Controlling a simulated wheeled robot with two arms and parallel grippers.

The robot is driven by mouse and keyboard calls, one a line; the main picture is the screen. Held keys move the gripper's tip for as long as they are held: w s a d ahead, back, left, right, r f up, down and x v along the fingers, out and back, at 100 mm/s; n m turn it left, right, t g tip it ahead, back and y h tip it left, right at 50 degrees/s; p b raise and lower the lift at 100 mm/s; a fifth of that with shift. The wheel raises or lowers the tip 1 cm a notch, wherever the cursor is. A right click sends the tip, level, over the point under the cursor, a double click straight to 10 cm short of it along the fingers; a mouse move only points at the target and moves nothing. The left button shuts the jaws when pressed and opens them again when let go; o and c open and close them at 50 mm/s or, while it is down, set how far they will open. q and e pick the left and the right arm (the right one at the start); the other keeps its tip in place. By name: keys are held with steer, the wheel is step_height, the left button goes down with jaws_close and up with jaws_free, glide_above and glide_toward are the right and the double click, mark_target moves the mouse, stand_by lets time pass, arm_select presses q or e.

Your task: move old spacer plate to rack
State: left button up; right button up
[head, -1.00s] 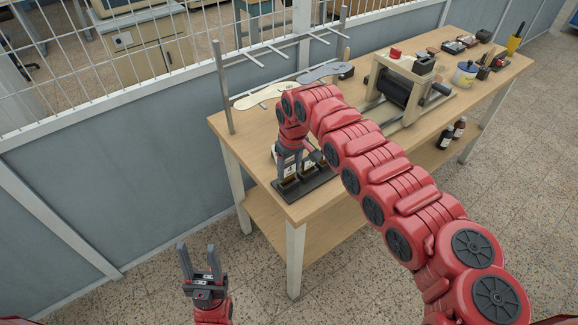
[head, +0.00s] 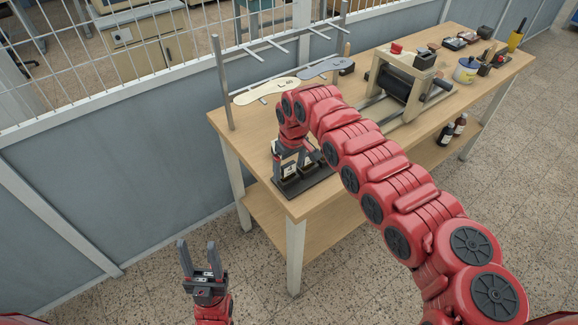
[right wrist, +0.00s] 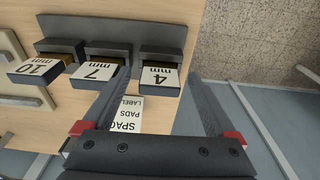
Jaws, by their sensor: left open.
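Three dark plates with white number faces sit in a row in the dark rack: the 4 mm plate (right wrist: 160,76), the 7 mm plate (right wrist: 97,75) and the 10 mm plate (right wrist: 38,69). The rack (right wrist: 110,28) also shows at the table's near-left corner in the head view (head: 318,181). I cannot tell which plate is the old one. My right gripper (right wrist: 158,78) is open at the rack, its fingertips on either side of the 4 mm plate, with gaps beside it. It shows in the head view (head: 287,160). My left gripper (head: 197,246) is open and empty, away from the table.
A white spacer pads label (right wrist: 126,114) lies by the rack. A wooden press with a black roller (head: 400,86), a metal rail frame (head: 222,85) and two insole-shaped pieces (head: 267,91) are on the table (head: 228,127). A grey fence stands behind.

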steer(key=shift+r, duration=0.2)
step_height(320, 180, up, 17)
steer(key=s+d+b, duration=0.1)
steer(key=b, duration=0.3)
steer(key=shift+s+b, duration=0.3)
steer(key=shift+s, duration=0.05)
steer(key=shift+d+f, duration=0.1)
steer(key=shift+f, duration=0.05)
